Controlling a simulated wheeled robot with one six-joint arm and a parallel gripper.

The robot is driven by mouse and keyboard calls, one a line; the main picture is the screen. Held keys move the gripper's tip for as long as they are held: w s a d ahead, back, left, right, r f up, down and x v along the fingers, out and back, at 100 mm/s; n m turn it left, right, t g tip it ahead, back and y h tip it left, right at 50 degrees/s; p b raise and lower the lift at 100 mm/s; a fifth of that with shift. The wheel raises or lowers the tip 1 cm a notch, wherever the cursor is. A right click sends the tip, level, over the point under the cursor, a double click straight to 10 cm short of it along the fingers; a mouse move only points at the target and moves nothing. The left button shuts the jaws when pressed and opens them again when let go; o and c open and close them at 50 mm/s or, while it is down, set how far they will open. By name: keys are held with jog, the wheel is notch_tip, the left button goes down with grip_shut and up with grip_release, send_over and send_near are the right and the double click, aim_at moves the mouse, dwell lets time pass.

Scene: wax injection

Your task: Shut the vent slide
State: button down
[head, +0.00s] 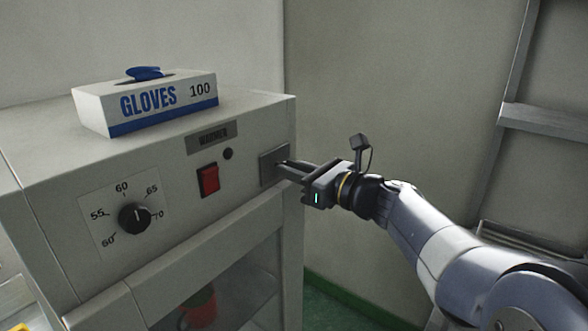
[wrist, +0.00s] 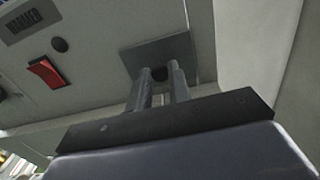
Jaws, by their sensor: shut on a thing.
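The vent slide is a grey square plate (head: 267,171) at the upper right of the warmer's (head: 245,140) front. In the wrist view the plate (wrist: 185,48) shows above and around the fingertips, with a dark round knob (wrist: 160,73) on it. My gripper (head: 283,170) reaches in from the right with its fingers at the plate. In the wrist view my gripper (wrist: 160,76) has one finger on each side of the knob and is shut on it. The fingers hide part of the plate, and I cannot tell how far the slide stands open.
A red rocker switch (head: 208,180) and a temperature dial (head: 135,217) are left of the plate. A glove box (head: 150,108) stands on top of the warmer. A glass door (head: 245,285) is below. A wall is close on the right.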

jog(key=shift+f, duration=0.25)
jog(key=c, duration=1.3)
grip_release()
jog(key=b+v, duration=0.1)
jog(key=v, duration=0.9)
jog(key=shift+s+d, duration=0.3)
jog(key=shift+r+p+x, duration=0.25)
jog(key=shift+p+x, duration=0.15)
jog(key=shift+x, duration=1.4)
jog(key=shift+r+p+x, duration=0.3)
jog(key=shift+p+x, duration=0.05)
jog(key=shift+x, duration=1.45)
jog(key=shift+r+p+x, duration=0.25)
jog(key=shift+p+x, duration=0.15)
jog(key=shift+x, duration=1.4)
